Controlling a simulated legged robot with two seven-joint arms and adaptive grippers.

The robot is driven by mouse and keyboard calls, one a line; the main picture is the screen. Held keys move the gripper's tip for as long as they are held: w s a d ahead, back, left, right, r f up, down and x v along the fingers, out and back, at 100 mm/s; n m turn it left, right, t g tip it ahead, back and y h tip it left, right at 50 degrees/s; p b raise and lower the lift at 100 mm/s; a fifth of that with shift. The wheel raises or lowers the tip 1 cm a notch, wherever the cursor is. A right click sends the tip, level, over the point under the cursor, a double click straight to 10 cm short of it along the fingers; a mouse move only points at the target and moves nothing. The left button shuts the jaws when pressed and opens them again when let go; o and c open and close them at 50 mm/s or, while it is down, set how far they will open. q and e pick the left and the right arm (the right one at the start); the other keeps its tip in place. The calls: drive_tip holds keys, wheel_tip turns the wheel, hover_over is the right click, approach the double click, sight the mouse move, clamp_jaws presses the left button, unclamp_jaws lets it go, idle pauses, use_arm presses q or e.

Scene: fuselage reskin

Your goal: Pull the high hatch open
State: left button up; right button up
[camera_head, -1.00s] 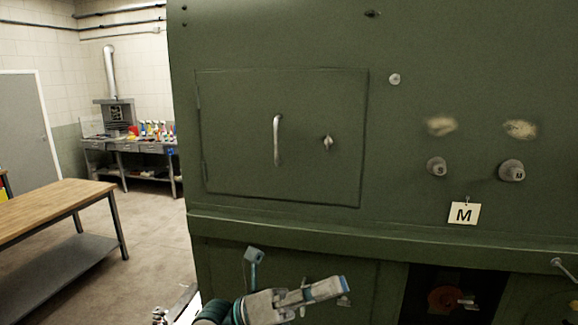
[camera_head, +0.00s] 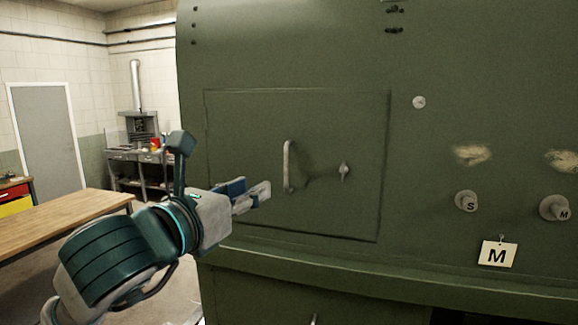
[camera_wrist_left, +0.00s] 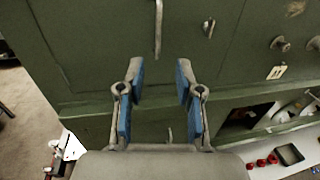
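The high hatch (camera_head: 240,205) is a square green panel in the green fuselage wall, and it lies flush and closed. It has a vertical metal bar handle (camera_head: 288,166) near its middle and a small latch knob (camera_head: 344,171) to the right of it. My left gripper (camera_head: 262,190) is raised in front of the hatch, left of and a little below the handle, apart from it. In the left wrist view its blue-padded fingers (camera_wrist_left: 158,80) are spread with nothing between them, and the handle (camera_wrist_left: 158,28) shows beyond the fingertips. My right gripper is not in view.
Knobs marked S (camera_head: 467,201) and M (camera_head: 555,208) and a hanging M tag (camera_head: 497,253) are right of the hatch. A ledge (camera_head: 390,278) runs below it. A wooden table (camera_head: 60,222) stands at the left.

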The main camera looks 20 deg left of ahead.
sight(285, 171)
use_arm(q)
drive_tip(key=p+x, duration=0.1)
drive_tip(key=x, duration=0.3)
drive_tip(key=p+x, duration=0.1)
drive_tip(key=x, duration=0.3)
drive_tip(key=p+x, duration=0.1)
drive_tip(key=x, duration=0.3)
drive_tip(key=shift+w+a+p, duration=0.2)
drive_tip(key=shift+a+p, duration=0.1)
drive_tip(key=shift+p, duration=0.1)
drive_tip(key=shift+w+d+f, duration=0.1)
drive_tip(key=shift+w+d, duration=0.25)
drive_tip(key=shift+w, duration=0.1)
drive_tip(key=shift+c, duration=0.2)
drive_tip(key=shift+a, duration=0.1)
clamp_jaws()
